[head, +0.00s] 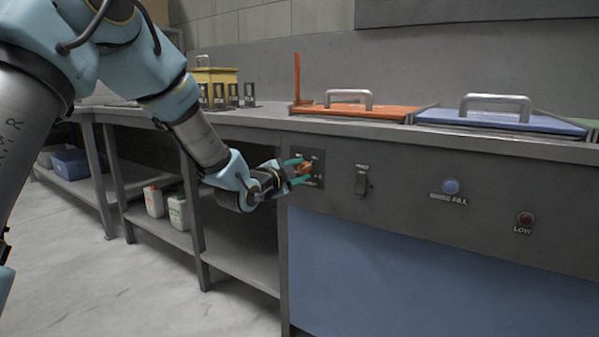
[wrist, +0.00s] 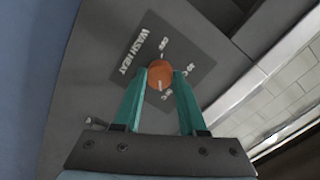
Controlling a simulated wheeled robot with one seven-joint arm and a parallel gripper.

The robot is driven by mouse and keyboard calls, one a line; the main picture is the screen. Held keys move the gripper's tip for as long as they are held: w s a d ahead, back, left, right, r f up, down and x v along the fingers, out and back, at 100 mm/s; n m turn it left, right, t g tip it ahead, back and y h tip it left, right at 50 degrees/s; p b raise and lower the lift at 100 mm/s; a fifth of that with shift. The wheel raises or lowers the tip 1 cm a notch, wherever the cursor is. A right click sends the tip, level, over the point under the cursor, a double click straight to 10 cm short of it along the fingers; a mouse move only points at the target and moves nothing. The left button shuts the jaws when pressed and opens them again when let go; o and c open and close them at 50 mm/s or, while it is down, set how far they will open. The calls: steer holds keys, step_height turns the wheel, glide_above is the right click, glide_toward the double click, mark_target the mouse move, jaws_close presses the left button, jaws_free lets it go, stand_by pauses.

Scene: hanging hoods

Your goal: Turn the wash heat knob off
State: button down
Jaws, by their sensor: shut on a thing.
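The wash heat knob (wrist: 160,74) is a round orange knob on a dark plate (wrist: 143,52) lettered WASH HEAT in the wrist view. The plate has white marks around the knob, one of them reading OFF. My gripper (wrist: 161,80) has its two teal fingers shut on the knob, one on each side. In the head view the knob (head: 306,168) shows between the fingertips of my gripper (head: 302,171) at the left end of the grey front panel. The knob's pointer and its exact setting cannot be made out.
Right of the knob on the panel (head: 400,195) are a dark switch (head: 362,180), a blue RINSE FILL button (head: 451,186) and a red LOW light (head: 525,219). An orange lid (head: 355,111) and a blue lid (head: 490,120) lie on the counter above. White jugs (head: 178,212) stand on the lower shelf.

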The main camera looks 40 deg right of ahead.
steer(key=n, duration=0.4)
steer(key=shift+w+g+p, duration=0.1)
steer(key=shift+g+p, duration=0.2)
steer(key=shift+p, duration=0.05)
steer(key=n+p, duration=0.1)
steer(key=n, duration=0.3)
steer(key=shift+n, duration=0.3)
steer(key=n+p, duration=0.2)
steer(key=n, duration=0.3)
steer(key=shift+a+g, duration=0.1)
steer(key=shift+g, duration=0.3)
steer(key=n+h+p, duration=0.1)
steer(key=n+p, duration=0.1)
steer(key=n, duration=0.2)
steer(key=shift+f+n, duration=0.1)
steer(key=shift+n, duration=0.2)
steer(key=n+p, duration=0.1)
steer(key=n, duration=0.2)
steer(key=shift+n+p, duration=0.3)
steer(key=n, duration=0.3)
steer(key=shift+f+n+p, duration=0.1)
steer(key=shift+n+p, duration=0.2)
steer(key=shift+p, duration=0.1)
steer(key=n, duration=0.4)
steer(key=shift+n+h, duration=0.3)
steer(key=shift+n+t, duration=0.3)
steer(key=shift+n, duration=1.1)
